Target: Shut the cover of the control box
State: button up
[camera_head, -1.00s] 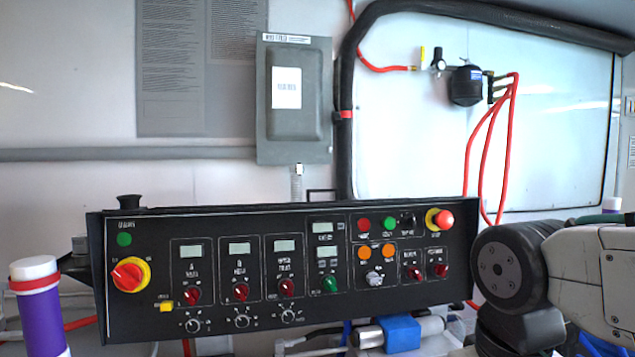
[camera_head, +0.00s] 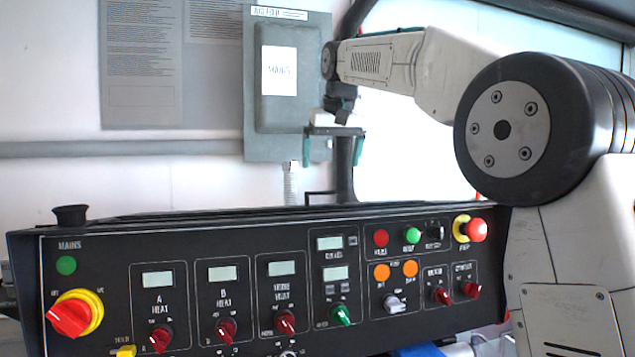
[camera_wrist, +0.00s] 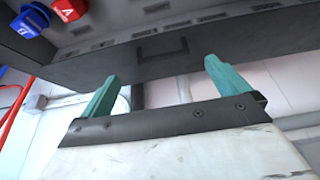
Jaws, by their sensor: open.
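The black control box (camera_head: 110,262) spans the lower head view, its front carrying displays, knobs and buttons. A thin dark handle (camera_head: 320,197) stands at its top rear edge; which part it belongs to is unclear there. In the wrist view, a dark panel (camera_wrist: 215,62) with a black bar handle (camera_wrist: 162,50) lies beyond my fingertips. I cannot tell how far the cover is open. My gripper (camera_head: 333,160) points down above and behind the box's top edge. Its teal fingers are open and empty (camera_wrist: 160,75), apart from the handle in the picture.
A grey wall box labelled MAINS (camera_head: 288,125) hangs behind my gripper. A red A cap (camera_wrist: 68,8) and a blue B cap (camera_wrist: 30,20) show at the wrist view's upper left. A red emergency button (camera_head: 477,230) sits near my arm.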

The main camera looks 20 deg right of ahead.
jog(key=x, duration=0.2)
jog(key=w+x, duration=0.1)
jog(key=x, duration=0.5)
jog(key=shift+w+a+r, duration=0.1)
jog(key=shift+w+r, duration=0.15)
jog(key=shift+w, duration=0.05)
jog(key=c, duration=1.1)
jog(key=s+r, duration=0.3)
jog(key=s, duration=1.3)
jog(key=shift+s, duration=0.2)
jog(key=shift+f, duration=0.1)
jog(key=o, duration=1.1)
jog(key=shift+s, duration=0.1)
